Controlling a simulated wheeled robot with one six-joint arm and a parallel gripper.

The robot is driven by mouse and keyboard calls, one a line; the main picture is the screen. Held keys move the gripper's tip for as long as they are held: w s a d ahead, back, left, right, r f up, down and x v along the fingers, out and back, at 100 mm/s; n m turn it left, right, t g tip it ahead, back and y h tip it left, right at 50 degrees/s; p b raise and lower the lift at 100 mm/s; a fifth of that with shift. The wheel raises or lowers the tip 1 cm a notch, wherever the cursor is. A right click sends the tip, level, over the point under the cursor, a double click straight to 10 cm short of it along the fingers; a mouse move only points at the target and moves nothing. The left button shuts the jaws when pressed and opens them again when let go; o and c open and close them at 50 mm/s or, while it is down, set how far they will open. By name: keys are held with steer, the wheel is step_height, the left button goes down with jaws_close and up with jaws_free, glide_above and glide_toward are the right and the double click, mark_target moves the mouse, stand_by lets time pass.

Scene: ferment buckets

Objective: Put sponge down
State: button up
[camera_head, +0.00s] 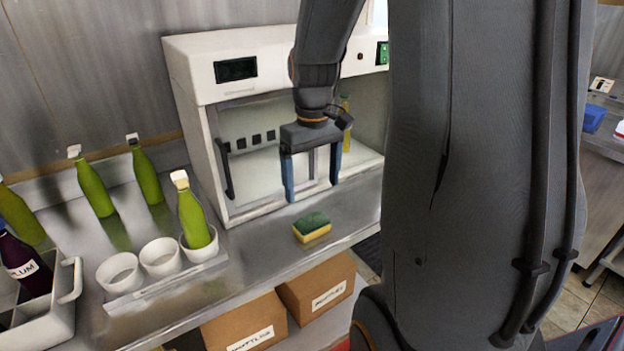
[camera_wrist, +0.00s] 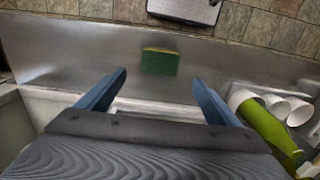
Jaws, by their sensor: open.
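The sponge (camera_head: 312,227), yellow with a dark green top, lies flat on the steel counter (camera_head: 262,262), near its front edge. It also shows in the wrist view (camera_wrist: 160,61), just beyond the space between the fingertips. My gripper (camera_head: 312,196) is open and empty above the counter, behind and above the sponge, in front of the white cabinet. Its two blue fingers are spread in the wrist view (camera_wrist: 160,80) and do not touch the sponge.
A white cabinet (camera_head: 208,151) stands behind the gripper. To the left, a green bottle (camera_head: 193,215) stands in one of the white cups on a rack, with more bottles behind. A white carrier (camera_head: 65,318) is at far left. Cardboard boxes (camera_head: 318,285) sit below the counter edge.

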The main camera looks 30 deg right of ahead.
steer(key=s+a+f, duration=0.2)
steer(key=s+a, duration=0.1)
steer(key=a, duration=0.3)
steer(key=s+a+f+t, duration=0.1)
steer(key=s+a+f, duration=0.1)
steer(key=s+a, duration=0.2)
steer(key=a, duration=0.3)
steer(key=shift+s+f, duration=0.2)
steer(key=shift+s, duration=0.1)
stand_by(0.3)
